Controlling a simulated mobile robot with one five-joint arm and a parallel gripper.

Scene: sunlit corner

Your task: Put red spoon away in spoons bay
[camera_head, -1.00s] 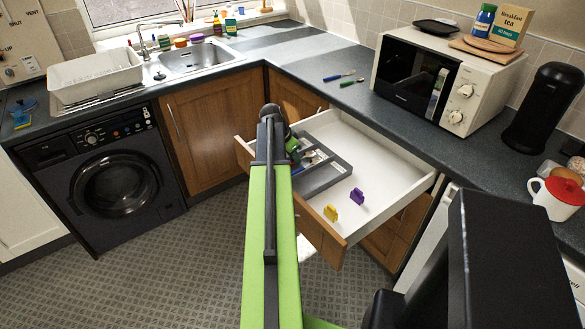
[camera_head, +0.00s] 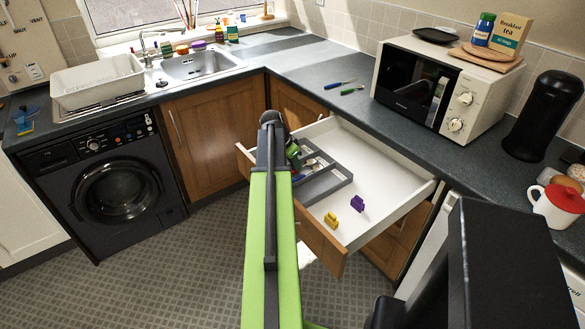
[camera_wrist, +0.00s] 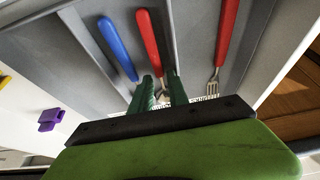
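The red spoon (camera_wrist: 149,42) lies in a compartment of the grey cutlery tray (camera_wrist: 266,50), its red handle pointing away from me. A blue-handled utensil (camera_wrist: 117,47) lies in the same compartment, to its left. A red-handled fork (camera_wrist: 227,35) lies in the compartment to the right, past a divider. My gripper (camera_wrist: 162,92) is low at the tray. Its green fingers stand apart, one on each side of the spoon's metal part, with a gap visible. In the head view the tray (camera_head: 328,187) sits in the open drawer, and my arm hides part of it.
A yellow clip (camera_head: 331,219) and a purple clip (camera_head: 357,204) lie in the drawer (camera_head: 388,185), right of the tray. A blue-handled utensil (camera_head: 337,85) and a green-handled one (camera_head: 352,90) lie on the counter, near the microwave (camera_head: 440,90). The drawer's right part is mostly clear.

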